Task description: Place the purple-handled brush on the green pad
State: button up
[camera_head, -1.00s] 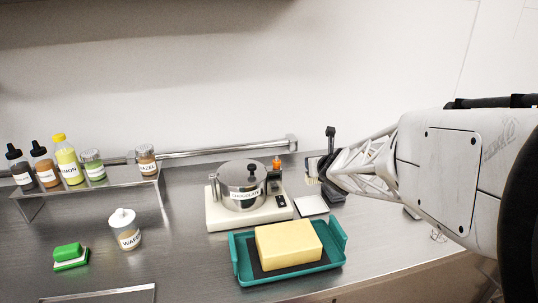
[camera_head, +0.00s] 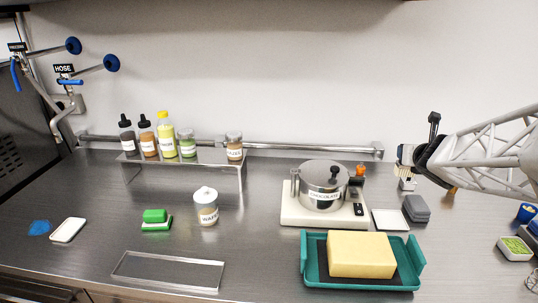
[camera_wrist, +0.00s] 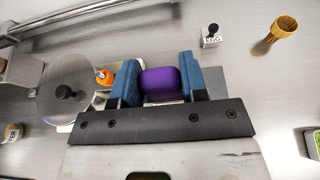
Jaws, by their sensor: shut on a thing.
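My gripper (camera_wrist: 159,78) is shut on the purple-handled brush (camera_wrist: 161,85). In the wrist view the rounded purple handle sits between its two blue fingers, and the rest of the brush is hidden. In the head view my gripper (camera_head: 414,157) is raised over the right part of the steel counter, right of the chocolate pot. A pale tan piece shows at its end, perhaps the bristles. A green pad-like block (camera_head: 155,215) with a white and green base lies on the counter at left, far from my gripper.
The chocolate pot (camera_head: 323,186) on its cream scale and a teal tray (camera_head: 313,268) with a yellow block stand between. A lidded jar (camera_head: 205,207) is right of the green block. A bottle shelf (camera_head: 182,162) stands behind; a clear flat plate (camera_head: 168,271) lies in front.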

notch_tip(320, 180, up, 4)
jog(key=shift+f, duration=0.25)
jog(key=s+a+n+g+y, duration=0.1)
jog(key=a+n+g+y, duration=0.3)
jog(key=a, duration=1.7)
jog(key=s+a+n+g+y, duration=0.15)
jog(key=a+n+y, duration=0.55)
jog(key=a, duration=1.3)
jog(key=s+a+n+g+y, duration=0.1)
jog(key=s+a+n+g, duration=0.3)
jog(key=s+a, duration=0.65)
jog(key=s+a+n+g+y, duration=0.1)
jog(key=s+a+n+g, duration=0.25)
jog(key=s+a, duration=0.65)
jog(key=w+a+f, duration=0.2)
jog(key=w+f, duration=0.1)
jog(key=f, duration=0.8)
jog(key=shift+a+g, duration=0.3)
jog(key=shift+a, duration=0.05)
jog(key=shift+w+a+f+m+y, duration=0.15)
jog(key=shift+w+m+y, duration=0.05)
jog(key=shift+m+y, duration=0.1)
jog(key=w+a+f, duration=0.1)
jog(key=w+a, duration=1)
jog(key=shift+f, duration=0.2)
